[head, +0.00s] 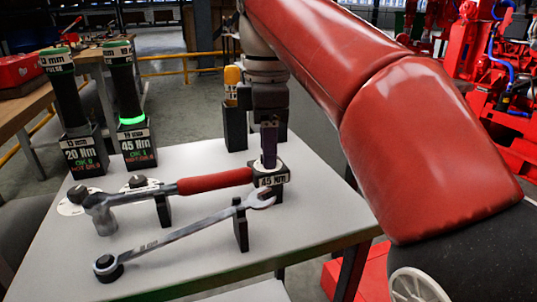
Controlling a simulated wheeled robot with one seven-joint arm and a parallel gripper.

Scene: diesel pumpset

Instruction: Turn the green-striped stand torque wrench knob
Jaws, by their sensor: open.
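Two dark upright torque tools stand on label-bearing bases at the back left of the table. The left one (67,100) has a green band at its top and a base reading 20 Nm. The right one (124,88) has a green band at its top, a bright green ring low down and a base reading 45 Nm. I cannot tell which part is the knob. Contact with the block is unclear.
A yellow-topped tool (232,84) stands in a dark holder beside my gripper. My red arm covers the right side.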

